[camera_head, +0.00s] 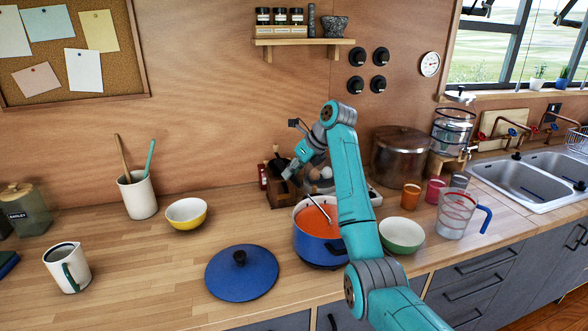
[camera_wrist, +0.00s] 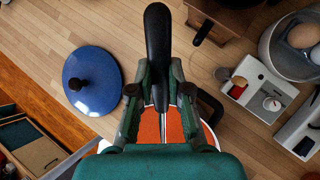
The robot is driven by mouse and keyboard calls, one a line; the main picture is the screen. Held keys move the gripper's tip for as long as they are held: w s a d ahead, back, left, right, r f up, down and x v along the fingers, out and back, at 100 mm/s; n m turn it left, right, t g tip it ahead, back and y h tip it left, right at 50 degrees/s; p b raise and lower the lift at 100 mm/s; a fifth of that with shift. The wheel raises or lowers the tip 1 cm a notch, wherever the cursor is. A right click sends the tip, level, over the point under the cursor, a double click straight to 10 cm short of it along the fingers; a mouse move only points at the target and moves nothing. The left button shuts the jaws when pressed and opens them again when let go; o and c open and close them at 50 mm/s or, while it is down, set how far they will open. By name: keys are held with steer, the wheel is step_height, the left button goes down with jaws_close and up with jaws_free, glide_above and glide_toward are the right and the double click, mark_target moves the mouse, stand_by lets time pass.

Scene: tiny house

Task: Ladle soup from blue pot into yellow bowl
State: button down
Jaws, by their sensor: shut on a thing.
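The blue pot (camera_head: 308,247) stands on the counter, full of orange soup (camera_head: 312,221). The soup also shows in the wrist view (camera_wrist: 174,125), under my fingers. My gripper (camera_head: 290,172) is above the pot's back left side. In the wrist view my gripper (camera_wrist: 160,92) is shut on the ladle, whose black handle (camera_wrist: 157,40) sticks out between the fingers. The ladle's thin metal shaft (camera_head: 319,208) slants down into the pot; its bowl is hidden. The yellow bowl (camera_head: 187,224), white inside, sits left of the pot and looks empty.
A blue lid (camera_head: 242,277) lies in front left of the pot, also in the wrist view (camera_wrist: 98,85). A green bowl (camera_head: 402,247) and clear jug (camera_head: 456,218) stand right. A utensil crock (camera_head: 138,198) is left of the yellow bowl. Counter between lid and yellow bowl is clear.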

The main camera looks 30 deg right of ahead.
steer(key=shift+w+a+f+g+h, duration=0.1)
steer(key=shift+w+a+g+h, duration=0.1)
steer(key=shift+w+g, duration=0.5)
steer(key=shift+w+a+g+h, duration=0.2)
steer(key=shift+w+g, duration=0.3)
steer(key=shift+w, duration=0.25)
steer(key=shift+w+r, duration=0.2)
steer(key=shift+r, duration=1.55)
steer(key=shift+w+r, duration=0.15)
steer(key=shift+r, duration=1.6)
